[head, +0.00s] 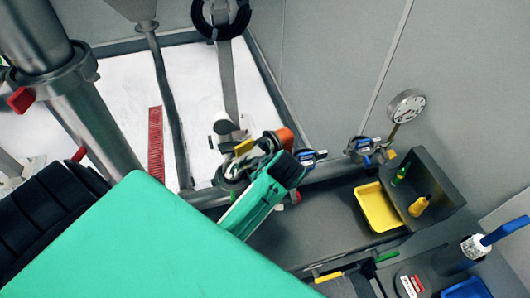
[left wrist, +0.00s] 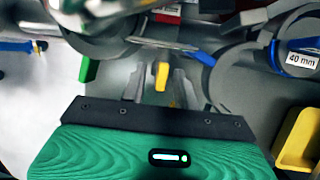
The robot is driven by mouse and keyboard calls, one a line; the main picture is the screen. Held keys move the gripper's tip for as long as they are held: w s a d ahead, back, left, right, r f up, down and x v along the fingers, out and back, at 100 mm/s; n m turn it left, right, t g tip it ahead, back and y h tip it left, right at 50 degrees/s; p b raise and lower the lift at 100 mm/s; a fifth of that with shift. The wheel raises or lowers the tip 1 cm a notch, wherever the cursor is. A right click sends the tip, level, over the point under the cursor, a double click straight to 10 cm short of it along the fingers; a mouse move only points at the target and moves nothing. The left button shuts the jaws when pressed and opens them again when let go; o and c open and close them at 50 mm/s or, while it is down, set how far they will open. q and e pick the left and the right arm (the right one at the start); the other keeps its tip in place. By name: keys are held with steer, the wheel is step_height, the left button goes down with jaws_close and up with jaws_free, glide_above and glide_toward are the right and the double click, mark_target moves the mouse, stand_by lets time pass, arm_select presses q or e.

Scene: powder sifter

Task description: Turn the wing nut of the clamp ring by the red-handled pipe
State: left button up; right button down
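My left gripper (head: 246,168) has a green body and reaches over the pipe in the middle of the head view. Its tips are at a dark metal clamp ring (head: 232,184), partly hidden by the gripper. A small yellow piece (head: 243,147) shows beside the tips. In the left wrist view the same kind of yellow piece (left wrist: 162,75) stands in front of the grey fingers (left wrist: 160,88). Whether they touch it, I cannot tell. An orange-red part (head: 285,138), possibly a handle, is just behind the gripper. My right gripper is not in view.
Blue-handled clamps (head: 368,150) sit to the right on the pipe; one is labelled 40 mm (left wrist: 302,60). A gauge (head: 406,105), a yellow tray (head: 378,207) and a dark bin (head: 430,190) with small bottles stand right. A red-tabbed clamp (head: 20,100) is far left.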

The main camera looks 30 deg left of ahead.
arm_select(q)
steer(key=shift+d, duration=0.1)
jaws_close()
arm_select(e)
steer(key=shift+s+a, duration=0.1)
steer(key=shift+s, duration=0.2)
